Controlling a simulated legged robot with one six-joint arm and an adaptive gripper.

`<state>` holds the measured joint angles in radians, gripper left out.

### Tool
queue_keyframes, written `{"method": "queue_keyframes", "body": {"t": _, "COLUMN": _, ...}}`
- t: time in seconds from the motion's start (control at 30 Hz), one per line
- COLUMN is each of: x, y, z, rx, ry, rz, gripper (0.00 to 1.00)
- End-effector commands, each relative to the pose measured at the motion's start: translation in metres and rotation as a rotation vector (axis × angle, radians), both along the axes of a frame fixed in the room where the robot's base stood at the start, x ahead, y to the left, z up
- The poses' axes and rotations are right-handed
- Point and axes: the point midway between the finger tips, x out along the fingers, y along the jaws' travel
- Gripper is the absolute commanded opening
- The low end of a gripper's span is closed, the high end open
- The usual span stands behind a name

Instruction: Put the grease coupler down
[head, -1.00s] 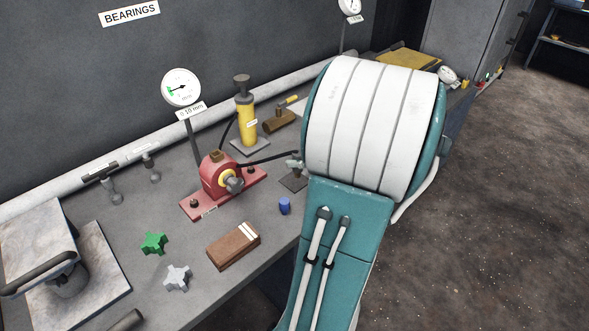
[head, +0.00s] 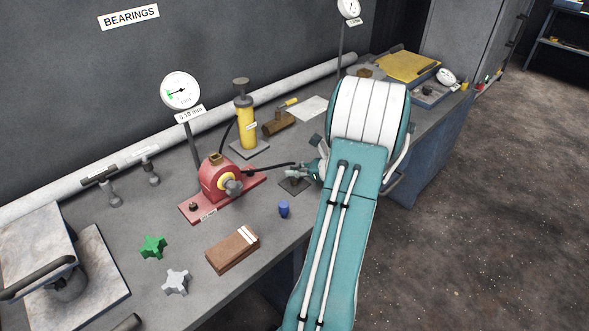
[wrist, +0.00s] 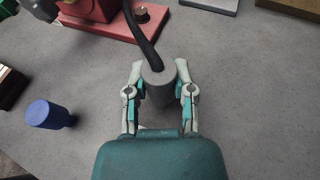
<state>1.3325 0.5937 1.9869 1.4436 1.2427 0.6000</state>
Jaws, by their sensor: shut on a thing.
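The grease coupler (wrist: 159,88) is a grey cylinder with a black hose (wrist: 140,25) running into its top. My gripper (wrist: 160,68) is shut on it, one finger on each side. In the head view my gripper (head: 314,170) is low over the bench, beside a small dark square pad (head: 294,186). The hose there reaches from near the red bearing housing (head: 220,178) to my gripper. I cannot tell whether the coupler touches the bench or pad; its lower end is hidden.
A blue cylinder (head: 284,209) stands near the bench's front edge; it also shows in the wrist view (wrist: 48,114). A yellow grease pump (head: 245,127) stands behind the housing. A brown block (head: 232,250) and green (head: 152,246) and grey (head: 176,282) knobs lie left.

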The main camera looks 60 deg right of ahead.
Motion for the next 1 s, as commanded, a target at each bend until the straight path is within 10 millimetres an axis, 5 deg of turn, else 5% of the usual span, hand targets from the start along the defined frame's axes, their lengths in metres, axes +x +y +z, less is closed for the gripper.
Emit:
{"method": "queue_keyframes", "body": {"t": 0.27, "x": 0.000, "y": 0.000, "z": -0.001, "rx": -0.002, "ry": 0.000, "rz": 0.000, "gripper": 0.00}}
{"method": "queue_keyframes", "body": {"t": 0.3, "x": 0.000, "y": 0.000, "z": -0.002, "rx": -0.002, "ry": 0.000, "rz": 0.000, "gripper": 0.41}}
{"method": "queue_keyframes", "body": {"t": 0.37, "x": 0.000, "y": 0.000, "z": -0.001, "rx": -0.002, "ry": 0.000, "rz": 0.000, "gripper": 0.66}}
{"method": "queue_keyframes", "body": {"t": 0.77, "x": 0.000, "y": 0.000, "z": 0.001, "rx": -0.002, "ry": 0.000, "rz": 0.000, "gripper": 0.66}}
{"method": "queue_keyframes", "body": {"t": 1.0, "x": -0.033, "y": -0.007, "z": 0.012, "rx": -0.004, "ry": -0.001, "rz": -0.006, "gripper": 0.66}}
